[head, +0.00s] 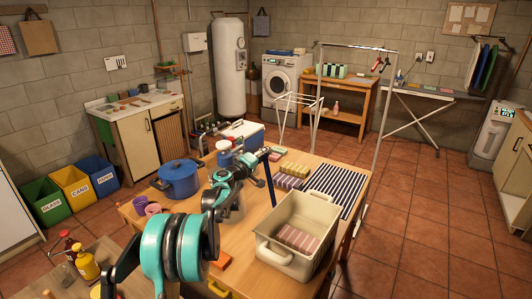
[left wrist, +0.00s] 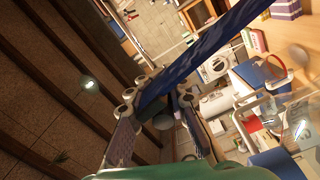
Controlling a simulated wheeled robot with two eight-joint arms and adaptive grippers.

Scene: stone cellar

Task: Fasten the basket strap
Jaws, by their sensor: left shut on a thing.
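The cream basket (head: 268,247) stands on the wooden table with a pink striped folded cloth (head: 298,240) inside; its top is open. A dark blue strap (head: 270,180) runs steeply up from near the basket's far left corner to my left gripper (head: 262,152). Whether its lower end joins the basket is unclear. My left gripper is shut on the strap, well above the table. In the left wrist view the strap (left wrist: 205,55) crosses diagonally through the gripper's fingers (left wrist: 172,103). My right gripper is not in view.
Folded cloths (head: 290,177) and a dark striped mat (head: 330,190) lie behind the basket. A metal rail frame (head: 384,120) rises behind the table. The tiled floor at right is clear.

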